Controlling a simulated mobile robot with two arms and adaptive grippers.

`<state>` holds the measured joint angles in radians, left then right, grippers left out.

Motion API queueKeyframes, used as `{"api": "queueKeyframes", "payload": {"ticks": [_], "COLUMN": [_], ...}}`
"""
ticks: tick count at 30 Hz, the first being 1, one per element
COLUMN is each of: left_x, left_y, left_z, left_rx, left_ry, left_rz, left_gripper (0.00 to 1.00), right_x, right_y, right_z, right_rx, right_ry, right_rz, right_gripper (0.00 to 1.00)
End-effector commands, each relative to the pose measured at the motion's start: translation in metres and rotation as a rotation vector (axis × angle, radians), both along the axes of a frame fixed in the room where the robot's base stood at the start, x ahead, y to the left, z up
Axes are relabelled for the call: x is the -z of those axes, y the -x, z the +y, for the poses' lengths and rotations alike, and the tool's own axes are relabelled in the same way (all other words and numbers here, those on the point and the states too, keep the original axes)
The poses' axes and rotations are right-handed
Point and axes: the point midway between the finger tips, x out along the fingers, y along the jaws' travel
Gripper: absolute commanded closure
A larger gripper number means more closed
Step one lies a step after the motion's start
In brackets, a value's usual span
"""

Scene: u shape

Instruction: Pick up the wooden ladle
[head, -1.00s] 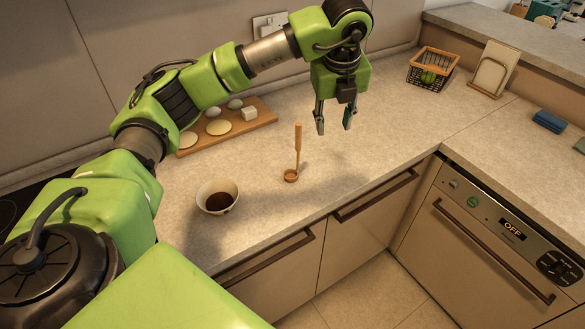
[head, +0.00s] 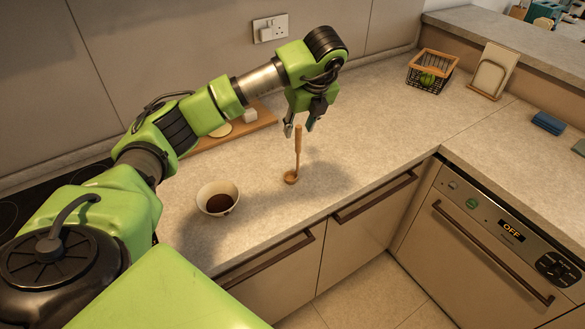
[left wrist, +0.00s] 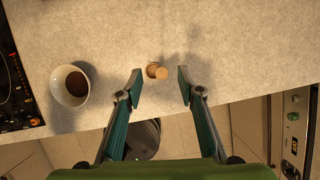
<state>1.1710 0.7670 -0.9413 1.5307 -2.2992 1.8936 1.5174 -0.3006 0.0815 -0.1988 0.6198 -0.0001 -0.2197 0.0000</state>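The wooden ladle (head: 298,155) stands upright on the counter, its bowl down and its handle pointing up. In the left wrist view the ladle (left wrist: 157,71) is seen end-on from above, a little beyond and between the fingertips. My left gripper (head: 300,129) is open and empty, with its fingers close to the top of the handle. In the left wrist view the gripper (left wrist: 157,84) has its fingers spread on either side of the ladle, with no visible contact. My right gripper is not in view.
A white bowl with dark contents (head: 218,198) stands left of the ladle. A wooden board (head: 203,143) lies behind my left arm. A wire basket (head: 431,71) stands at the back right. The counter right of the ladle is clear.

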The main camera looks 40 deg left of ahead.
Motion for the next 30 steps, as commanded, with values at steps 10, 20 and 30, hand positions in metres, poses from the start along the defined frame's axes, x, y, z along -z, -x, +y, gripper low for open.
{"api": "queueKeyframes", "payload": {"ticks": [10, 20, 30], "left_x": [0.038, 0.04, 0.039], "left_y": [-0.008, -0.008, -0.008], "left_z": [0.008, 0.008, 0.008], "left_rx": [0.0, 0.001, 0.001], "left_ry": [0.0, 0.0, 0.0], "left_rz": [0.001, 0.0, 0.0], "left_gripper": [0.66, 0.94, 1.0], "right_x": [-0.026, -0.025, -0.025], "right_y": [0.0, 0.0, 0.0], "right_z": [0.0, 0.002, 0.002], "right_rx": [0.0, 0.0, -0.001], "right_ry": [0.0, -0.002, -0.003], "right_rz": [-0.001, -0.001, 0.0], "right_gripper": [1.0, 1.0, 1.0]}}
